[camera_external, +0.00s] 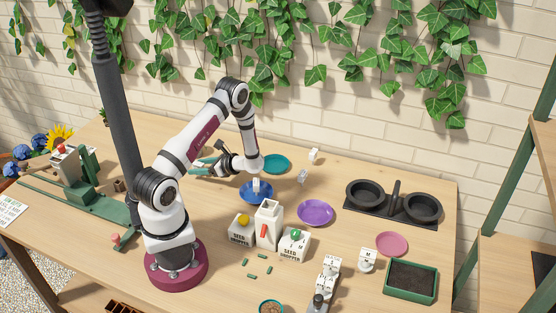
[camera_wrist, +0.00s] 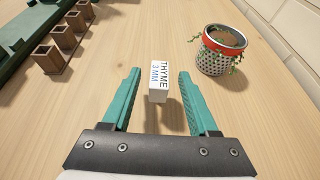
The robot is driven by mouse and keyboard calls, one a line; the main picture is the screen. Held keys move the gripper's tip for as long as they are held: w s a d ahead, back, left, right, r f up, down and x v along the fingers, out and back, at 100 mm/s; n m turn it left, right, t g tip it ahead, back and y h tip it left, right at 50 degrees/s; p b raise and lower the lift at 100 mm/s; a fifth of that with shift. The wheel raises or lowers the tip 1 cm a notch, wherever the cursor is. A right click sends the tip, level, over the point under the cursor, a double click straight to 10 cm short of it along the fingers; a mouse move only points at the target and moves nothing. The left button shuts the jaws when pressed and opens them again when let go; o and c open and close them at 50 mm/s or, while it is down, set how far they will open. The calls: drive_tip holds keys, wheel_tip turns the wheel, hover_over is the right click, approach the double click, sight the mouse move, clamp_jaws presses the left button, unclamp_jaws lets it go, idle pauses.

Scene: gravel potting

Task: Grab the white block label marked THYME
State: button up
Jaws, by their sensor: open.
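The white block label (camera_wrist: 158,80) stands on the wooden table in the wrist view, with "THYME 3 MM" printed on its top face. My gripper (camera_wrist: 158,80) is open, with one teal finger on each side of the label and a gap on both sides. The label sits near the level of the fingertips and is not visibly touched. In the external view my gripper (camera_external: 200,168) reaches over the back left of the table; the THYME label cannot be made out there.
A perforated pot with a red band and trailing plant (camera_wrist: 220,52) stands right of the label. Several small brown pots (camera_wrist: 62,40) line the left beside a green rack. A blue bowl (camera_external: 246,193), teal plate (camera_external: 275,160) and purple plate (camera_external: 316,213) lie right of my arm.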

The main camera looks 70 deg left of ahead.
drive_tip(key=x, duration=0.3)
drive_tip(key=shift+s+a, duration=0.15)
drive_tip(key=shift+s, duration=0.05)
clamp_jaws()
drive_tip(key=shift+r, duration=0.1)
